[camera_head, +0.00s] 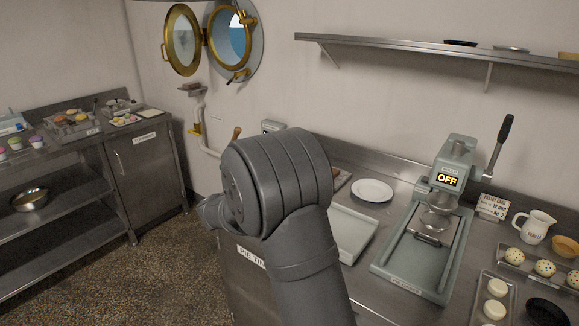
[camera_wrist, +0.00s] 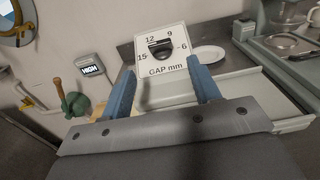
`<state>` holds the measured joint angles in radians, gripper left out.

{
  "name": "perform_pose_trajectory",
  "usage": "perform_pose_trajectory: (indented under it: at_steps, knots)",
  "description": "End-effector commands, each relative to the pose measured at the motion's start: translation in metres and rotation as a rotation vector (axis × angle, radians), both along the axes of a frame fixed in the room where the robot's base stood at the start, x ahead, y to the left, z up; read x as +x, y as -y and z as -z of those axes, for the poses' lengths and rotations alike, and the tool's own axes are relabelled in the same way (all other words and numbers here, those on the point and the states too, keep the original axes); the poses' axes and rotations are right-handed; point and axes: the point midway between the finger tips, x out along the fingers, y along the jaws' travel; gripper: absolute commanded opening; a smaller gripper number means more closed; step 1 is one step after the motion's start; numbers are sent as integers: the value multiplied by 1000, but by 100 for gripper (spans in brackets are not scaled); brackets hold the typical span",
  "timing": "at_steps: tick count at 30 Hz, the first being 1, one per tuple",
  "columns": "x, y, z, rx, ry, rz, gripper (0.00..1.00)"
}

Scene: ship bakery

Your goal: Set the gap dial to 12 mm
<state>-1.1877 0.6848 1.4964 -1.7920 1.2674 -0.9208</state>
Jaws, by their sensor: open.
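The gap dial is a black knob (camera_wrist: 160,48) on a white plate (camera_wrist: 149,65) marked 15, 12, 9, 6 and "GAP mm", in the upper middle of the wrist view. I cannot tell for sure which number the knob points at. My gripper (camera_wrist: 160,71) is open, its two blue fingers apart with nothing between them. The dial shows beyond the fingertips, roughly centred between them, and appears untouched. In the head view my arm hides the gripper and the dial.
A press (camera_head: 452,170) with an "OFF" display and lever stands right. A small display reading "HIGH" (camera_wrist: 90,70) and a green-based wooden handle (camera_wrist: 75,104) are left of the dial. A white plate (camera_head: 372,190), a pale tray (camera_head: 350,232) and a sign (camera_head: 492,207) are on the counter.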

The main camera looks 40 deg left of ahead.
Motion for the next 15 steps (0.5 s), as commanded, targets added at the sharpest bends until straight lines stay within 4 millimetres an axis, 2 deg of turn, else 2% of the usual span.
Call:
perform_pose_trajectory:
  at_steps: [1, 6, 10, 15]
  knots:
    - [13, 1, 1, 0, -1, 4, 56]
    - [46, 1, 0, 1, 0, 3, 56]
    - [63, 1, 0, 2, -1, 2, 56]
    - [74, 1, 0, 1, 0, 0, 56]
